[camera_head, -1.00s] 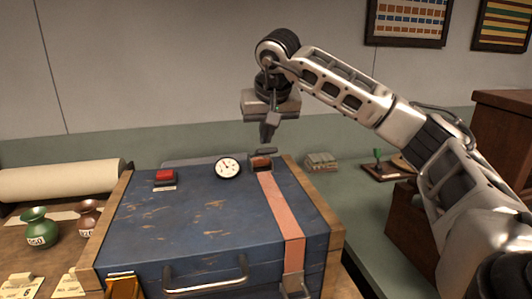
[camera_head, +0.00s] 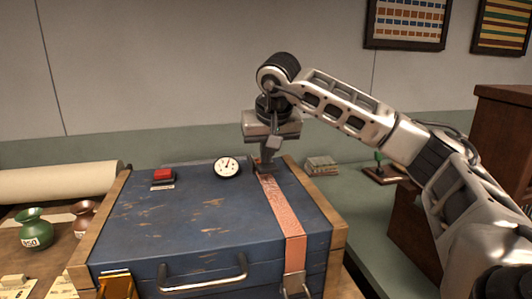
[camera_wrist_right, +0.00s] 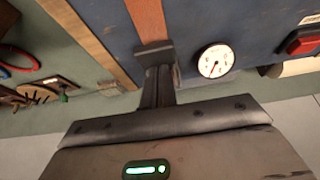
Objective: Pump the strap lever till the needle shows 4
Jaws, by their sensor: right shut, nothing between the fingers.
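The blue case (camera_head: 200,215) lies flat with a salmon strap (camera_head: 283,215) running over its right side. A strap lever (camera_head: 271,168) sits at the strap's far end. My right gripper (camera_head: 267,160) is shut and empty, pointing down at the lever; its fingertips look to be on it or just above it. The wrist view shows the lever's dark plate (camera_wrist_right: 154,47) by the fingers, which partly hide it. The round white gauge (camera_head: 227,167) is left of the lever. Its needle points roughly upward in the head view; the numbers are too small to read. My left gripper is out of view.
A red button (camera_head: 163,174) is on the case's far left, and a metal handle (camera_head: 204,283) is at its front. A green vase (camera_head: 35,228) stands left of the case. A small stack (camera_head: 321,165) lies behind on the right.

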